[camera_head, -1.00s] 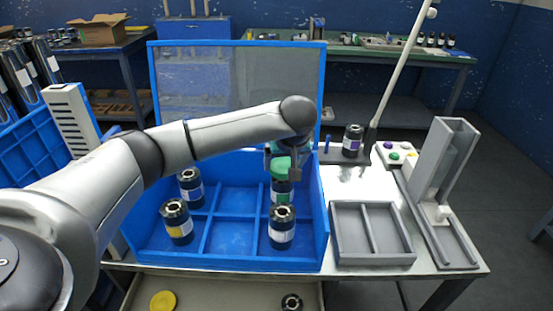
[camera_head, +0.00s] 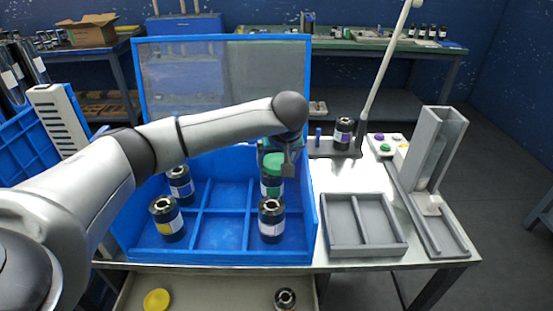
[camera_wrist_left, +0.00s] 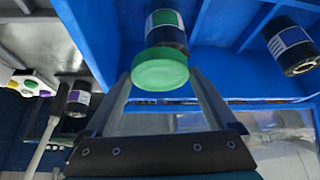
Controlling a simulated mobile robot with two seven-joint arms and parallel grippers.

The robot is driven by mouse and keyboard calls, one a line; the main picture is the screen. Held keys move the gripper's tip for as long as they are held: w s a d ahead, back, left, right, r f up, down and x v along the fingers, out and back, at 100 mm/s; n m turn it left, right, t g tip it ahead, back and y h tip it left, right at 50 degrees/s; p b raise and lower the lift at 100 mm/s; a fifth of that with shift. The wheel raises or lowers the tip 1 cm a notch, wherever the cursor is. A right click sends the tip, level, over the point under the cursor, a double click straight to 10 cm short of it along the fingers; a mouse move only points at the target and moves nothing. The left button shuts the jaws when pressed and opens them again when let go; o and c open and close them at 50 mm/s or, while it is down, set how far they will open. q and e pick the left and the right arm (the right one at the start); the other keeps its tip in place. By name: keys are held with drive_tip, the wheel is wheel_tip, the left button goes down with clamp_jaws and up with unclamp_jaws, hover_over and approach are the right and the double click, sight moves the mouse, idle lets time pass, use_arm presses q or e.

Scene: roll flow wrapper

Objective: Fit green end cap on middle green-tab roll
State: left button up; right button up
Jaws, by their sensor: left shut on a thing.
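The green end cap (camera_head: 274,163) is a round disc between the fingers of my left gripper (camera_head: 281,160), which is shut on it. The green-tab roll (camera_head: 271,186), dark with a green-and-white label, stands in the middle right part of the blue crate (camera_head: 224,262), directly below the cap. In the left wrist view the cap (camera_wrist_left: 160,74) overlaps the end of the roll (camera_wrist_left: 166,30), hiding that end. I cannot tell whether the cap is seated or only close over it. My right gripper is not in view.
A grey divided tray (camera_head: 362,248) and a purple-label roll (camera_head: 343,133) are at right. A yellow cap (camera_head: 157,299) lies below the crate.

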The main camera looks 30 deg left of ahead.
use_arm(q)
drive_tip(key=shift+w+d+r, duration=0.15)
drive_tip(key=shift+d+r, duration=0.1)
drive_tip(key=shift+r+p, duration=0.3)
drive_tip(key=shift+p, duration=0.05)
drive_tip(key=shift+s+a, duration=0.4)
drive_tip(key=shift+a, duration=0.4)
idle(0.4)
drive_tip(key=shift+f+b, duration=0.6)
drive_tip(key=shift+f, duration=0.6)
idle(0.4)
drive_tip(key=o, duration=1)
